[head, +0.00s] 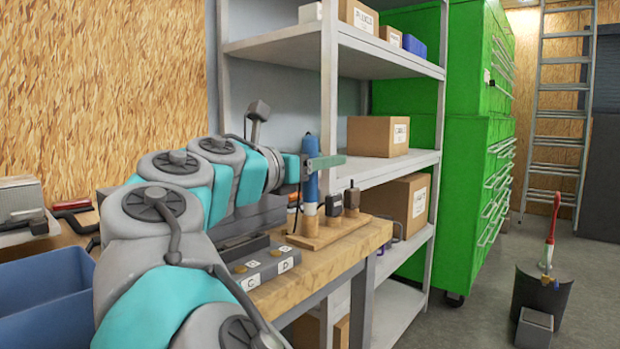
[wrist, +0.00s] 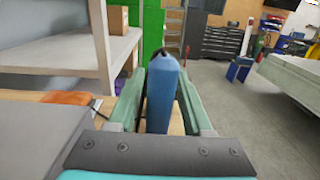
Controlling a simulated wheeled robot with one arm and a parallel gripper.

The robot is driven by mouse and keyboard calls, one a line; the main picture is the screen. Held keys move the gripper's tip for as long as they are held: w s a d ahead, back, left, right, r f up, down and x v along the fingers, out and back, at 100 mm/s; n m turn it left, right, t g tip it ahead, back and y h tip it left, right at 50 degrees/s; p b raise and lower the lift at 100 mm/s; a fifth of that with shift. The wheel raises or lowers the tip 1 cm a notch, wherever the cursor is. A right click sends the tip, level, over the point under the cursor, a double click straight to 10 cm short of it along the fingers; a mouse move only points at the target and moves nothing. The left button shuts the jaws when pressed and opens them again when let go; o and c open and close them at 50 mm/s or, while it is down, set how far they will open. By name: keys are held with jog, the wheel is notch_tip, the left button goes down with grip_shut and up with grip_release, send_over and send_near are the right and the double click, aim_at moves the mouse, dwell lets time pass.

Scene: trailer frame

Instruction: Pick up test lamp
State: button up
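A blue cylindrical handle, which looks like the test lamp (head: 311,180), stands upright in a wooden holder (head: 335,235) on the workbench. In the wrist view the blue handle (wrist: 162,95) rises between the two green fingers of my gripper (wrist: 163,90), with its dark tip above them. In the head view my gripper (head: 322,163) reaches around the upper part of the handle from the left. The fingers lie close on both sides. I cannot tell whether they press on it or leave a small gap. The lower end of the handle is hidden in the holder.
Two dark tools (head: 342,202) stand in the same holder, just right of the handle. A grey block labelled C and D (head: 262,268) lies in front. A grey shelf (head: 385,170) with cardboard boxes stands close behind the bench. A blue bin (head: 45,300) is at left.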

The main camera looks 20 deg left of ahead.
jog(key=c, duration=0.6)
jog(key=shift+r, duration=0.1)
jog(key=shift+c, duration=0.2)
